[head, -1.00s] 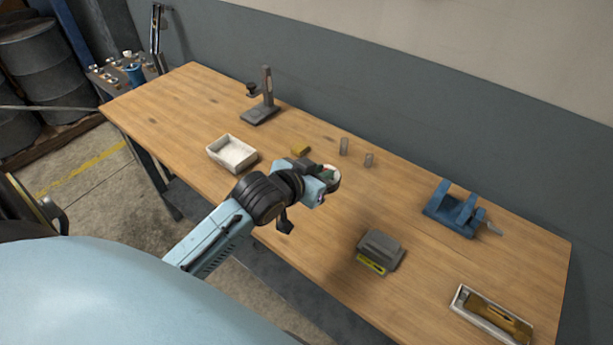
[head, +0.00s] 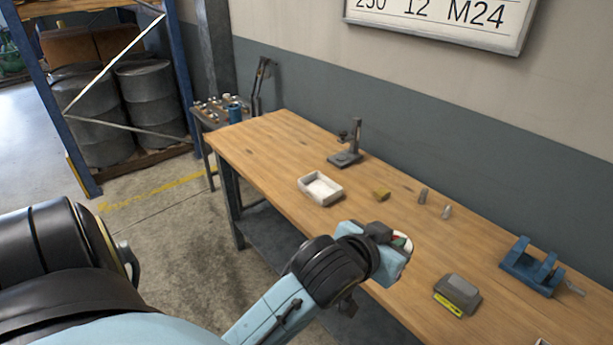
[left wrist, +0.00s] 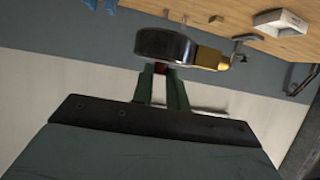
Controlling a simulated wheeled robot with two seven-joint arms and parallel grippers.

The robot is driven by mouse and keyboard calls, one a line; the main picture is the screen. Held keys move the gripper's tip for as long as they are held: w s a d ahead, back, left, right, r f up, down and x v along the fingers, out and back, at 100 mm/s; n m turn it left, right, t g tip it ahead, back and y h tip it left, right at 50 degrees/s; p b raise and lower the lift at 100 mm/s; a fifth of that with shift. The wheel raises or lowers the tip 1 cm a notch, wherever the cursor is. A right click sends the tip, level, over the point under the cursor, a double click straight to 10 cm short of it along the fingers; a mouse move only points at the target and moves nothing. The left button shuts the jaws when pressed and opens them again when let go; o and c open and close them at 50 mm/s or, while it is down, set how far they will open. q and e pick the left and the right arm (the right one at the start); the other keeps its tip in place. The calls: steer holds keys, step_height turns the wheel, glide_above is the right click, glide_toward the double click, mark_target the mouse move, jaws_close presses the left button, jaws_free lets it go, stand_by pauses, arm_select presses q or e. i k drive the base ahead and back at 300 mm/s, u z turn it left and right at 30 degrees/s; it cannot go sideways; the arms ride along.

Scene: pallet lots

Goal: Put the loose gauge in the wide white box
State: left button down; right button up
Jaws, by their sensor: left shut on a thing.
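My left gripper (head: 397,243) is shut on the gauge (head: 403,240), held above the front part of the workbench. Only a bit of the gauge's pale face shows in the head view. In the left wrist view the gauge (left wrist: 165,46) is a dark round body with a brass fitting, between the fingers (left wrist: 163,82). The wide white box (head: 309,193) stands on the bench, left of and beyond the gripper, and looks empty. It also shows in the left wrist view (left wrist: 280,27). My right gripper is not in view.
On the workbench (head: 262,150) stand a dark stand (head: 345,158), a brass block (head: 381,194), two small grey cylinders (head: 422,196), a blue fixture (head: 532,268) and a grey device (head: 457,294). The bench's left end is clear.

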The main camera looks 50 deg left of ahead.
mark_target(320, 190)
steer(key=u, duration=2.05)
steer(key=i, duration=1.1)
steer(key=z, duration=2.05)
